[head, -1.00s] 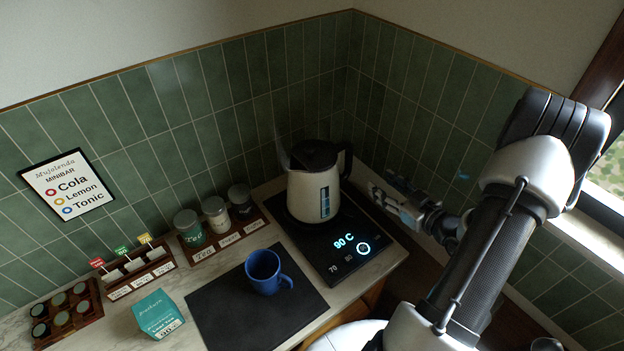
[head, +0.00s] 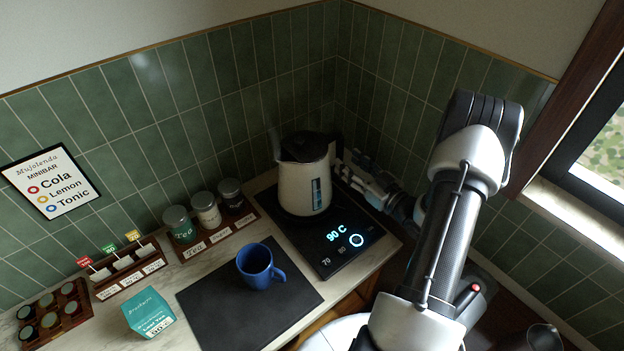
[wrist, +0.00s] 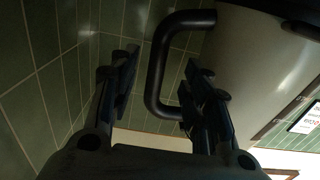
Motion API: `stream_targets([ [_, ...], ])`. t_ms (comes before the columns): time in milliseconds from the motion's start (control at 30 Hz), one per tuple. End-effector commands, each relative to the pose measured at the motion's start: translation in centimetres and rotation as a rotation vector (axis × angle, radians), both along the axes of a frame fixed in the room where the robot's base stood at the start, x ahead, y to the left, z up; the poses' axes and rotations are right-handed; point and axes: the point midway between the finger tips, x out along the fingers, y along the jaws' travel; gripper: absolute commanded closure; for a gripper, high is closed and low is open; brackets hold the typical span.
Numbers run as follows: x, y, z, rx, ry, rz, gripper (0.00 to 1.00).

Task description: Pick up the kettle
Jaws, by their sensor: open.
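The cream kettle (head: 296,190) with a dark lid stands upright on the black heating base (head: 340,262), whose display reads 90 C. My gripper (head: 358,176) is at the right of the kettle, at its handle side. In the wrist view, the kettle's black handle (wrist: 154,62) stands between the two spread fingers of my gripper (wrist: 163,82). The pale kettle body (wrist: 250,62) is just beyond, at upper right. The fingers look open, with space on the left of the handle. Whether the right finger touches the handle is unclear. In the head view, the handle is partly hidden.
A blue mug (head: 257,267) stands on a dark mat (head: 215,310) left of the base. Several labelled jars (head: 207,211) line the tiled wall. A teal tea box (head: 149,313) and a pod rack (head: 85,312) are further left. Tiled walls meet behind the kettle.

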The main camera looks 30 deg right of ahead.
Motion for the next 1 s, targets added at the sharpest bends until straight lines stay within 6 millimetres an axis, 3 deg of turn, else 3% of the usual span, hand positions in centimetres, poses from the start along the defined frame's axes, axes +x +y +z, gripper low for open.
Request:
stream_targets([
  [400, 4.9, 0.3, 0.1, -0.002, -0.001, 0.002, 0.56],
  [700, 5.4, 0.2, 0.2, 0.0, 0.0, -0.002, 0.56],
  [1000, 5.4, 0.2, 0.2, 0.0, 0.0, -0.001, 0.76],
])
